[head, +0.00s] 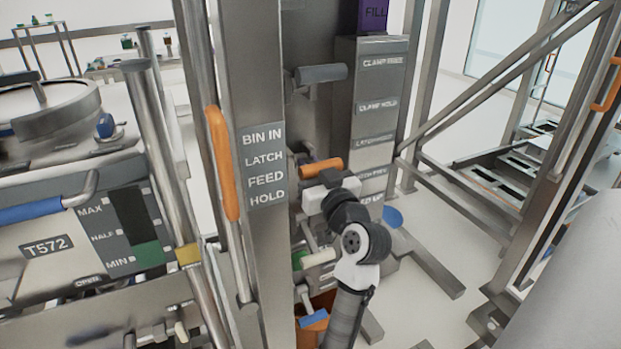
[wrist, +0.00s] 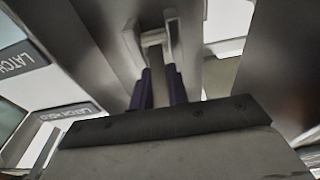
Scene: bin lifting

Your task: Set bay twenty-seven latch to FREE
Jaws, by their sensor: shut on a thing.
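My gripper (head: 309,190) is at the column between the labelled post and the stepped grey panel, with my white and black wrist behind it. In the wrist view, my two dark fingers (wrist: 156,88) reach to a pale grey bar-like latch handle (wrist: 153,40) and are shut on it. An orange handle (head: 322,168) lies right above my gripper in the head view; I cannot tell if it is part of the held piece. A plate starting with LATCH (head: 374,141) is on the panel; its end is unclear. The latch's setting cannot be read.
A post with a sign (head: 264,165) reading BIN IN, LATCH, FEED, HOLD stands left of my gripper. A grey handle (head: 320,73) sticks out above. CLAMP FREE and CLAMP HOLD plates are higher on the panel. Steel frames stand right.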

